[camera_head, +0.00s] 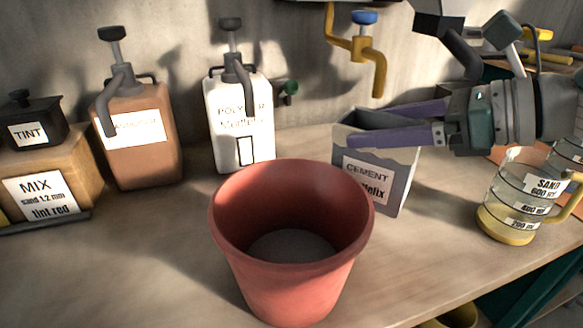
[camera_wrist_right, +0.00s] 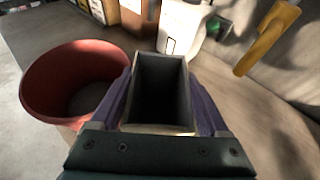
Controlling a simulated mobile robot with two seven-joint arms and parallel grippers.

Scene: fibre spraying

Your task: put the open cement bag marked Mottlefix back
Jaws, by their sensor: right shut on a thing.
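The open cement bag (camera_head: 385,182) is a grey, open-topped block with a white label reading CEMENT and a partly hidden second line ending in "lefix". It is upright at the bench, right of and partly behind the red bucket (camera_head: 291,270). My right gripper (camera_head: 352,125) is shut on the bag near its top, one purple finger on each side. In the right wrist view the bag (camera_wrist_right: 160,95) sits between both fingers, its dark inside facing the camera. I cannot tell whether its base touches the bench. My left gripper is not in view.
The red bucket stands close to the bag. A white pump bottle (camera_head: 238,125) and a brown one (camera_head: 140,150) stand at the back. A sand jug (camera_head: 515,205) stands at right. A yellow tap (camera_head: 368,60) hangs above. The bench front (camera_head: 150,270) is clear at left.

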